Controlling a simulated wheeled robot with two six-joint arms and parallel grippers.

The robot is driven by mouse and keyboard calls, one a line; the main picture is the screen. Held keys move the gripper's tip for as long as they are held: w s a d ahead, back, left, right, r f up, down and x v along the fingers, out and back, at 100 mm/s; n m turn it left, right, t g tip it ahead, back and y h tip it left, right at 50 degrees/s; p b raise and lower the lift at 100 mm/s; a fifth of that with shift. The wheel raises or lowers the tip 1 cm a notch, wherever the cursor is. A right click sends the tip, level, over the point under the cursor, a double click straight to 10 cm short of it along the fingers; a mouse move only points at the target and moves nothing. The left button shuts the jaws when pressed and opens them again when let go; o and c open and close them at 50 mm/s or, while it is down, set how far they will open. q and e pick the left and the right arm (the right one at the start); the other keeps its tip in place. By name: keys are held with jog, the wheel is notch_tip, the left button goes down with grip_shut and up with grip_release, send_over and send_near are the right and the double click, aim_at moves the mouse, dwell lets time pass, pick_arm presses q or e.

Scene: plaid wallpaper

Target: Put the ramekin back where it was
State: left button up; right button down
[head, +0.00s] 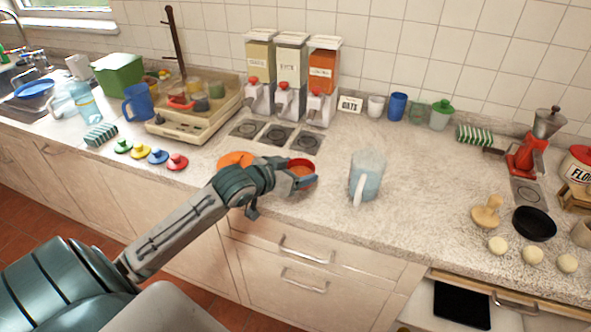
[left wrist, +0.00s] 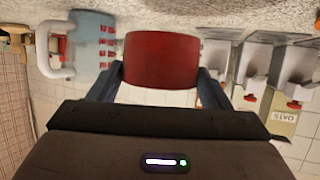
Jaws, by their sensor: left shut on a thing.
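The red ramekin (head: 302,165) is near the front of the counter, upright, with orange-brown contents showing inside. My left gripper (head: 290,180) is shut on it, and its fingers hide part of the near side. In the left wrist view, which is upside down, the red ramekin (left wrist: 162,60) sits between the two fingers (left wrist: 162,85). It is at or just above the counter; I cannot tell which. An orange round thing (head: 236,159) lies left of it, partly behind my arm. My right gripper is not in view.
A measuring jug (head: 366,178) stands close to the right. Three dispensers (head: 290,80) stand behind, with dark square pads (head: 277,134) before them. A beige tray (head: 190,132) with small pots is at the left, with coloured knobbed lids (head: 157,156) in front.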

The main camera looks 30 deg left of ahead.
aim_at(297, 172)
pick_arm(q)
jog(key=shift+w+a, duration=0.4)
jog(key=shift+w, duration=0.25)
jog(key=shift+w+a, duration=0.4)
jog(key=shift+w, duration=0.2)
jog(key=shift+w+a+f, duration=0.2)
jog(key=shift+w, duration=0.1)
jog(key=shift+f+p, duration=0.35)
jog(key=shift+f, duration=0.1)
notch_tip(297, 172, down, 3)
jog(key=shift+r+p, duration=0.2)
jog(key=shift+p, duration=0.1)
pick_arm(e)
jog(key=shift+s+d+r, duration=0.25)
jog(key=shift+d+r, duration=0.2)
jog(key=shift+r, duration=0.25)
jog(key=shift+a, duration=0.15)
pick_arm(q)
jog(key=o, duration=1.1)
jog(key=shift+f, duration=0.1)
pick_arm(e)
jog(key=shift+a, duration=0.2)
pick_arm(q)
jog(key=shift+o, duration=0.2)
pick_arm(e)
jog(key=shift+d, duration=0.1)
